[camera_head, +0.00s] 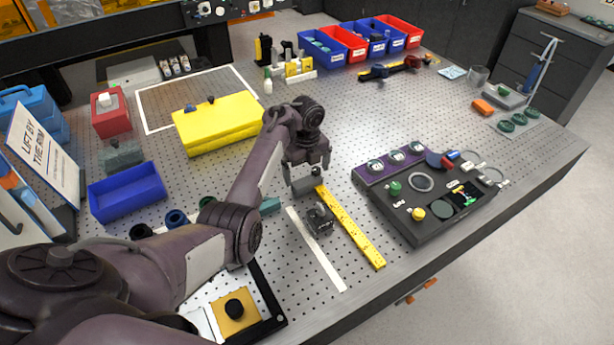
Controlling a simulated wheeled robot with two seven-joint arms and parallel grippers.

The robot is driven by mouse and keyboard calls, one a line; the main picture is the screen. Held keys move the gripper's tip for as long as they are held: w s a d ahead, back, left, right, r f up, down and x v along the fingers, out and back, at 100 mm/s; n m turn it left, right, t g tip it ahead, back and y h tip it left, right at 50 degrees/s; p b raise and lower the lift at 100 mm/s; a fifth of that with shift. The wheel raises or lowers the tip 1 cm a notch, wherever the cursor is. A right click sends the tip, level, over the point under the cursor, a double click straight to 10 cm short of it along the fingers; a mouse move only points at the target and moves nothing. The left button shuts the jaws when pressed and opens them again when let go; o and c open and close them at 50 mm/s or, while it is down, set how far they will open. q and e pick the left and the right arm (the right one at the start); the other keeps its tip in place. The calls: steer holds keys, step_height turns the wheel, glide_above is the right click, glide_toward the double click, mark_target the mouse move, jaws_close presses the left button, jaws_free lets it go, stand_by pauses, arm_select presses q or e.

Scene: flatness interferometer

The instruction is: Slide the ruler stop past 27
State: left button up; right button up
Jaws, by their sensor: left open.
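The yellow ruler (352,229) lies slanted on the perforated bench, its near end toward the front edge. A small grey block (303,187) is at the ruler's far end, just below my left gripper (306,174). A dark fitting (320,219) sits between the ruler and a pale strip (317,252). I cannot tell for sure which of these two is the stop, and the ruler's numbers are too small to read. My left gripper is open and points down. I cannot tell whether its fingers touch the block. My right gripper is out of view.
A dark control panel (408,222) with knobs stands right of the ruler. A yellow case (218,122) and a blue tray (127,191) are to the left. Red and blue bins (345,41) line the back. The bench's front edge is close to the ruler's near end.

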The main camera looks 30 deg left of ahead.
mark_target(307, 180)
arm_select(q)
step_height(307, 180, up, 5)
steer(key=shift+f, duration=0.1)
stand_by(0.6)
